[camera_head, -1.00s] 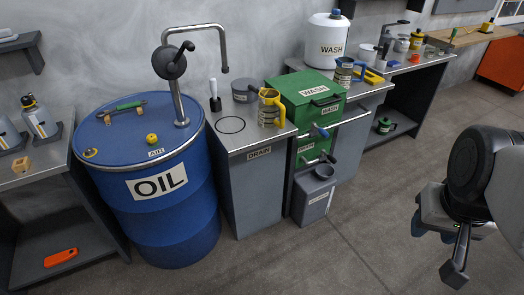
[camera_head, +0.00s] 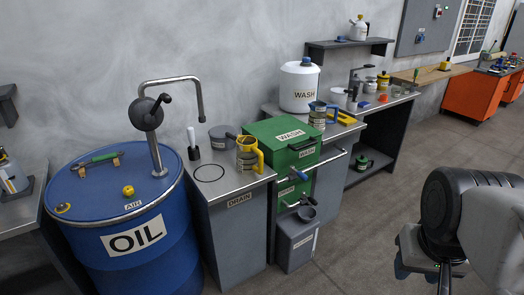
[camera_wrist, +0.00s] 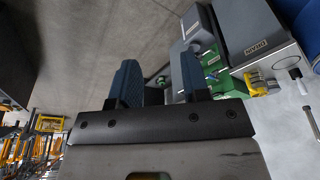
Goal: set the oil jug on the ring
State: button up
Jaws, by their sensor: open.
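In the head view, a metal jug with a yellow handle (camera_head: 247,158) stands upright on the grey DRAIN cabinet beside the oil drum. A jug with a blue handle (camera_head: 317,118) stands further right by the wash container. No label is readable on either, so I cannot tell for certain which is the oil jug. A thin black ring (camera_head: 195,174) is marked on the cabinet top, left of the yellow-handled jug, and looks empty. My gripper (camera_head: 428,272) is at the lower right, far from both jugs. In the wrist view, its blue fingers (camera_wrist: 158,82) are apart with nothing between them.
The blue OIL drum (camera_head: 138,240) with a crank pump (camera_head: 147,113) stands left of the ring; its spout (camera_head: 200,102) arches toward the cabinet. A grey pot (camera_head: 222,136) and white-handled tool (camera_head: 192,145) are behind the ring. Green WASH drawers (camera_head: 282,138) stand right.

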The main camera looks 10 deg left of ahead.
jog(key=shift+o, duration=1)
jog(key=w+a+r+n+h, duration=0.15)
jog(key=w+n+h, duration=0.45)
jog(key=w, duration=1.3)
jog(key=w+a+f+n+t+h, duration=0.1)
jog(key=w+a+f+n, duration=0.1)
jog(key=w+a+n, duration=0.5)
jog(key=w+a+f+n+t, duration=0.1)
jog(key=w+a+f+n, duration=0.2)
jog(key=w, duration=0.8)
jog(key=w+a+f+n+t, duration=0.2)
jog(key=w+a+f+n, duration=0.2)
jog(key=a, duration=0.6)
jog(key=w+a+f+n+t, duration=0.2)
jog(key=w+a+f+n, duration=0.3)
jog(key=w+a+f, duration=0.3)
jog(key=w+a+f+n+t, duration=0.3)
jog(key=w+a+f+n, duration=0.2)
jog(key=a, duration=0.8)
jog(key=shift+w+a+f, duration=0.4)
jog(key=shift+w+f, duration=0.1)
jog(key=shift+w, duration=0.45)
